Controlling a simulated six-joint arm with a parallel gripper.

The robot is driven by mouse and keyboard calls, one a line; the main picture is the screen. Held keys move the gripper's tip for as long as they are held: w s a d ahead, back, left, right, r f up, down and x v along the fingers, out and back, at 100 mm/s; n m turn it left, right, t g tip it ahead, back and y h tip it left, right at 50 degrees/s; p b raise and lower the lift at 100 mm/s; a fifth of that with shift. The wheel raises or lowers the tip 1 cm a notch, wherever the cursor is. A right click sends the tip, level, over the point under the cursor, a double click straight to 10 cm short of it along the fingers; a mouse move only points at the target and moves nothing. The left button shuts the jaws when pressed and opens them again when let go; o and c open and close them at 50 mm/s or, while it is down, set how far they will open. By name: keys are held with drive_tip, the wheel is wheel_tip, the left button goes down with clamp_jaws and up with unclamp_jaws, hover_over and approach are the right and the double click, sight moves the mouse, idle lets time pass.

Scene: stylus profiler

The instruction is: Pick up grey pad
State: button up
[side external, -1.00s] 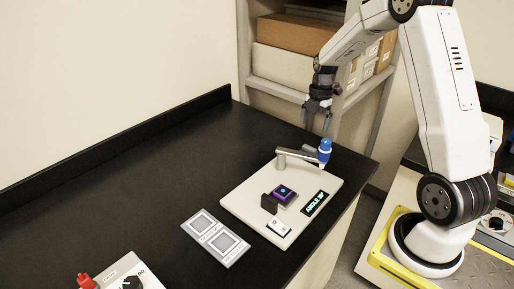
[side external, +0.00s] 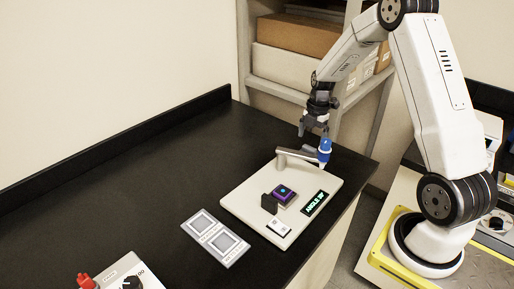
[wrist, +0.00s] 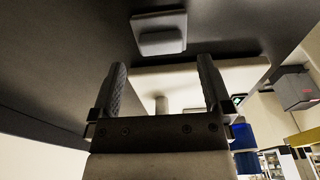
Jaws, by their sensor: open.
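My gripper (side external: 313,130) hangs at the far end of the counter, above the profiler's grey arm and close to its blue knob (side external: 325,147) in the picture. Its two dark fingers stand apart with nothing between them; they also show in the wrist view (wrist: 162,82). A light grey plate (side external: 190,228) with two grey square pads (side external: 224,242) lies on the black counter, left of the profiler, well away from my gripper. In the wrist view a grey square piece (wrist: 160,20) shows beyond the fingertips; I cannot tell whether it is one of these pads.
The profiler's pale base (side external: 240,200) carries a purple block (side external: 284,194), a dark block (side external: 270,204), a white button (side external: 279,228) and a lit display (side external: 314,203). A box with a red knob (side external: 86,281) stands at the lower left. The counter's left part is clear.

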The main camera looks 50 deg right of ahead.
sight(310, 147)
drive_tip(key=shift+a+f, duration=0.2)
drive_tip(key=shift+f, duration=1)
drive_tip(key=shift+a+f, duration=0.15)
drive_tip(key=shift+f, duration=1)
drive_tip(key=c, duration=1)
drive_tip(key=shift+o, duration=0.2)
drive_tip(key=shift+r, duration=0.2)
wheel_tip(310, 147, up, 10)
drive_tip(key=shift+f, duration=0.15)
